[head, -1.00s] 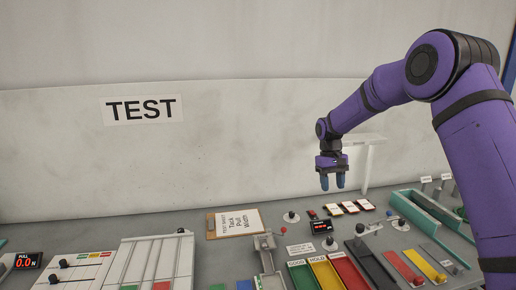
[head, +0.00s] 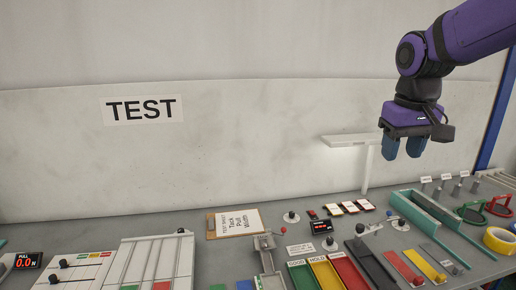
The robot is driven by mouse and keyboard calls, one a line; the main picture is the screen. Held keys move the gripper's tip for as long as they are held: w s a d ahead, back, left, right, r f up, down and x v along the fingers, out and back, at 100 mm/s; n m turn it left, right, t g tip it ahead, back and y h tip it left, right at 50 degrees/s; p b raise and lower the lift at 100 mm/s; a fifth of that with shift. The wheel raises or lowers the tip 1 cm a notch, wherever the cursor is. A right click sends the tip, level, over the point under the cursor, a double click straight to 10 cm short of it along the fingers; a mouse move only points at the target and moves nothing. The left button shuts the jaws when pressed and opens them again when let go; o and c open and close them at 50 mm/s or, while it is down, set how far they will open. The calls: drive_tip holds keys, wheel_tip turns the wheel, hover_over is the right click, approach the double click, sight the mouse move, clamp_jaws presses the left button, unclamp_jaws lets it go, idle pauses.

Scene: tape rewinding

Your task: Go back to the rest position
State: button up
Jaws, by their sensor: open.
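My gripper (head: 404,147) hangs from my purple arm at the upper right of the head view. Its two blue fingers point down and stand apart, with nothing between them. It is in the air, well above the bench, in front of the wall and just right of a white lamp-like stand (head: 368,168). The rest position itself has no mark that I can see.
The grey bench (head: 380,202) below holds a clipboard (head: 238,222), coloured trays (head: 325,273), a green channel (head: 431,214) and a yellow tape roll (head: 502,240). A force display (head: 28,261) stands at the left. The air left of my arm is clear.

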drive_tip(key=s+d+f+t, duration=0.1)
drive_tip(key=s, duration=0.8)
drive_tip(key=s+m+t, duration=0.1)
drive_tip(key=s+t, duration=0.1)
drive_tip(key=s, duration=0.7)
drive_tip(key=shift+s+d+f+y, duration=0.2)
drive_tip(key=shift+d+f+y, duration=0.1)
drive_tip(key=shift+d+f, duration=0.1)
